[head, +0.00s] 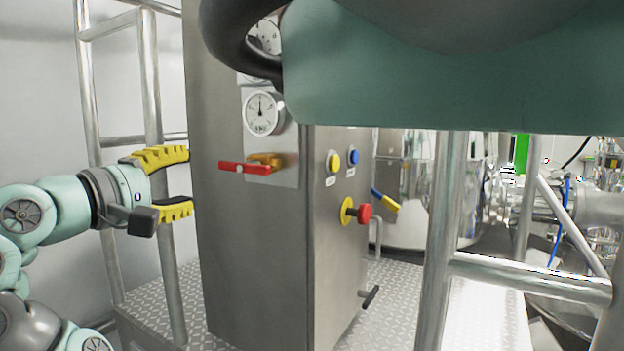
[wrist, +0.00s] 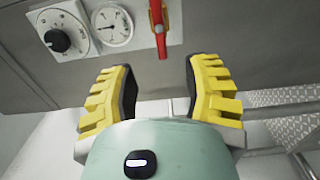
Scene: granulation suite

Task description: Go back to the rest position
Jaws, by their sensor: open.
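My gripper (head: 190,183) shows at the left of the head view, its yellow ribbed fingers spread apart and level, pointing right at the steel cabinet (head: 232,270). In the wrist view my gripper (wrist: 160,88) is open, with nothing between the fingers. A red lever handle (head: 244,168) sits on the cabinet panel, close to the right of the fingers in the head view. The red handle also shows in the wrist view (wrist: 160,30), beyond the fingertips. I cannot see contact with it.
A gauge (head: 263,112), a yellow button (head: 333,162), a blue button (head: 353,157) and a red knob (head: 364,214) are on the cabinet. Steel railings (head: 152,90) stand behind my gripper, and another railing (head: 530,277) is at the right. A tread-plate floor (head: 395,300) surrounds the cabinet.

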